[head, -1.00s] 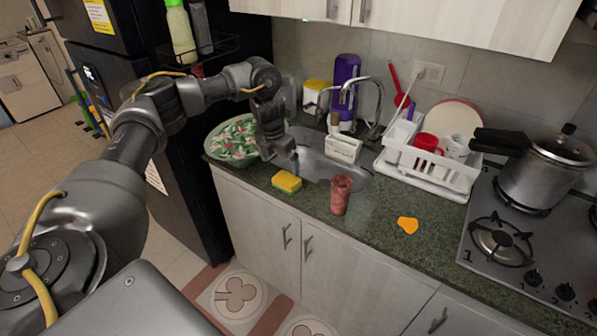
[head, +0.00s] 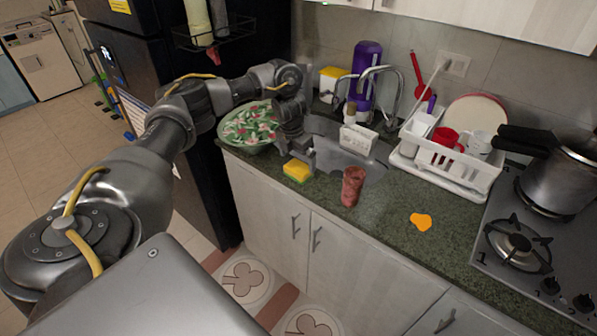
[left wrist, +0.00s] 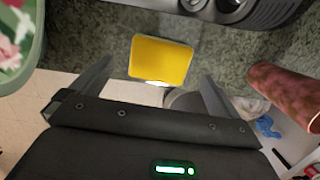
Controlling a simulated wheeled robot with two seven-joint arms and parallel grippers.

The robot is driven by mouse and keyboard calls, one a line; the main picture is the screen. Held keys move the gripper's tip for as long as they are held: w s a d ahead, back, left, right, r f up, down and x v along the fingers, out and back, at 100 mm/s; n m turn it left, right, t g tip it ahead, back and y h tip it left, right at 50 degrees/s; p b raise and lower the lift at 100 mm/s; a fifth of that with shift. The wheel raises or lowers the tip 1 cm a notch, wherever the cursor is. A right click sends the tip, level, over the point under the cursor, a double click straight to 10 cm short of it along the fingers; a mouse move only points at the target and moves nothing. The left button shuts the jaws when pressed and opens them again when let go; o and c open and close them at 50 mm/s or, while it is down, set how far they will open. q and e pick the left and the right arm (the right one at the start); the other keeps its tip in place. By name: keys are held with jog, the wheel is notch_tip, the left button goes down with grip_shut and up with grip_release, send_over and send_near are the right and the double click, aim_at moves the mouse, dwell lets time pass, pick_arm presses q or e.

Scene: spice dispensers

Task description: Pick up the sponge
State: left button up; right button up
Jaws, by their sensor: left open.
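The sponge (head: 297,171) is yellow with a green edge and lies on the dark green counter at the front left of the sink. In the left wrist view the sponge (left wrist: 160,60) shows its yellow top, ahead of and between the two fingers. My left gripper (head: 300,156) is at the sponge's far side in the head view, close above the counter. In the left wrist view the gripper (left wrist: 152,82) is open and empty, its fingers spread wider than the sponge. I cannot tell whether either finger touches it. My right gripper is not in view.
A reddish-brown cup-like object (head: 352,186) stands right of the sponge. A patterned bowl (head: 248,128) is to its left. The sink (head: 345,160), white caddy (head: 357,139) and dish rack (head: 447,167) are behind. An orange flat piece (head: 421,222) lies on clear counter to the right.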

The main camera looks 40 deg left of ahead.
aim_at(298, 166)
pick_arm(q)
jog(key=f, duration=0.5)
jog(key=shift+w, duration=0.4)
jog(key=c, duration=1)
jog(key=shift+r, duration=0.1)
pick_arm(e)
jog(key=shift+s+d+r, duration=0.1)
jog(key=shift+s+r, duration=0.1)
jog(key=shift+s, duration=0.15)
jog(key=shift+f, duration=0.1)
